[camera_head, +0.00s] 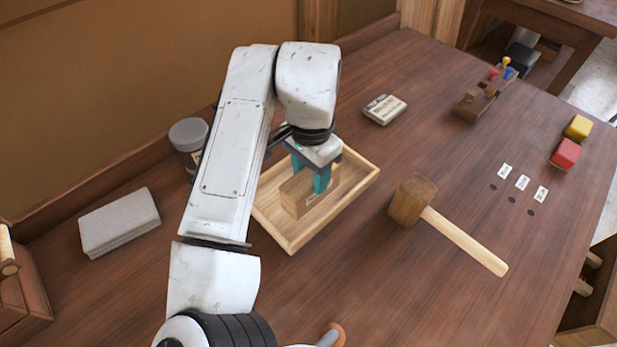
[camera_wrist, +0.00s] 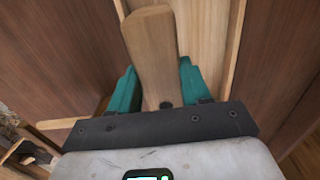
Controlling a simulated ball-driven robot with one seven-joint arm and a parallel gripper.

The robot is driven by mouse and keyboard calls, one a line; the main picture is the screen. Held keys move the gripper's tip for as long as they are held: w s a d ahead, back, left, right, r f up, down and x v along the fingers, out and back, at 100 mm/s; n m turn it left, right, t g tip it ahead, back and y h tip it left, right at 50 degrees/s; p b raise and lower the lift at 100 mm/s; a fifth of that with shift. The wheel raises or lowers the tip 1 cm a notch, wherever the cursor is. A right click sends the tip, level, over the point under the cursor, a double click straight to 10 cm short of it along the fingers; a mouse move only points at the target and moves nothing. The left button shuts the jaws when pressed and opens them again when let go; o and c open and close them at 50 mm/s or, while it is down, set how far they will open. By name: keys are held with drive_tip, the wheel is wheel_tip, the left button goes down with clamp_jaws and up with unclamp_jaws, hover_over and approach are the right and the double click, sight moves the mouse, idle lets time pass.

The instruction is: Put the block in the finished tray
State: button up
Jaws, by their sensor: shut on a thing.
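The wooden block (camera_head: 296,196) is light brown and stands upright within the walls of the shallow pale wooden tray (camera_head: 337,211) in the head view. My gripper (camera_head: 309,181) reaches down from above with its teal fingers on either side of the block and is shut on it. In the wrist view the block (camera_wrist: 153,50) stands between the fingers (camera_wrist: 158,88), with the pale tray floor (camera_wrist: 205,35) behind it. I cannot tell whether the block's underside touches the tray floor. My arm hides part of the tray's left side.
A mallet (camera_head: 412,199) lies close to the tray's right. A grey jar (camera_head: 187,135) and a folded grey cloth (camera_head: 119,221) are at left. A small labelled box (camera_head: 384,109) lies behind. Red (camera_head: 565,153) and yellow (camera_head: 578,127) blocks sit at the right edge.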

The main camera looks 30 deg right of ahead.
drive_tip(key=shift+w+d+f, duration=0.15)
drive_tip(key=shift+w+f, duration=0.45)
drive_tip(key=shift+f, duration=1.55)
drive_tip(key=shift+f, duration=0.2)
drive_tip(key=o, duration=1.3)
wheel_tip(320, 180, up, 12)
drive_tip(key=shift+r+b, duration=0.2)
drive_tip(key=shift+b, duration=0.1)
